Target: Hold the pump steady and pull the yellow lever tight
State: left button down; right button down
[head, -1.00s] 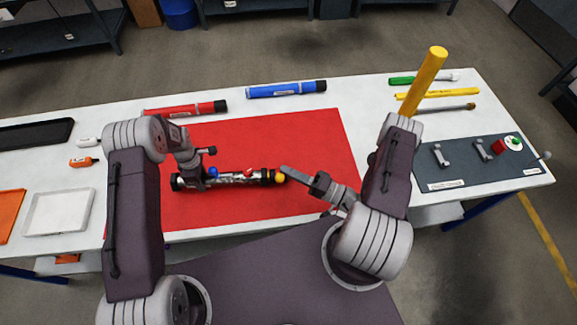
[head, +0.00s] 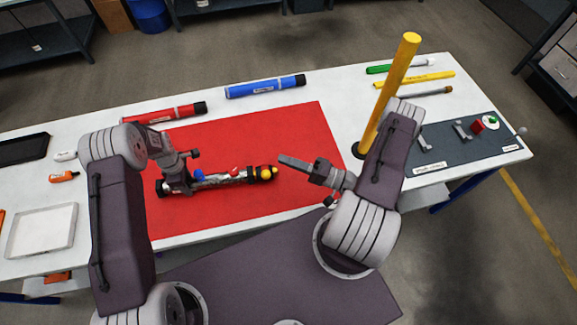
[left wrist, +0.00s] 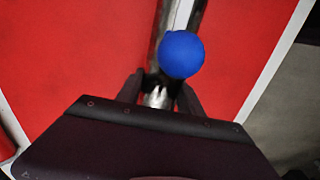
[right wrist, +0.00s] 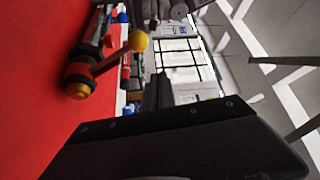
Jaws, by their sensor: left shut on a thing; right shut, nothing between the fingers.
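The pump (head: 215,181) is a dark and silver tube with blue and red knobs, lying on the red mat (head: 285,125). My left gripper (head: 180,188) is shut around its body near the left end. In the left wrist view the fingers (left wrist: 160,92) grip the silver tube just beside the blue knob (left wrist: 181,54). The yellow ball-ended lever (right wrist: 125,50) stands out from the pump's end in the right wrist view; the ball shows in the head view (head: 266,174). My right gripper (head: 282,160) is shut and empty, apart from the lever, to its right.
A red tube (head: 165,113) and a blue tube (head: 265,87) lie behind the mat. A tall yellow pole (head: 395,80) stands by my right arm. A grey mat (head: 455,155) with small parts lies at right; a white tray (head: 42,232) lies at left.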

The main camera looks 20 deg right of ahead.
jog(key=s+d+f, duration=0.2)
jog(key=s+d, duration=0.1)
jog(key=d, duration=0.1)
jog(key=shift+s+d+f, duration=0.15)
jog(key=shift+d+f, duration=0.05)
jog(key=shift+d, duration=0.2)
pick_arm(q)
jog(key=c, duration=0.7)
grip_release()
notch_tip(320, 180, up, 12)
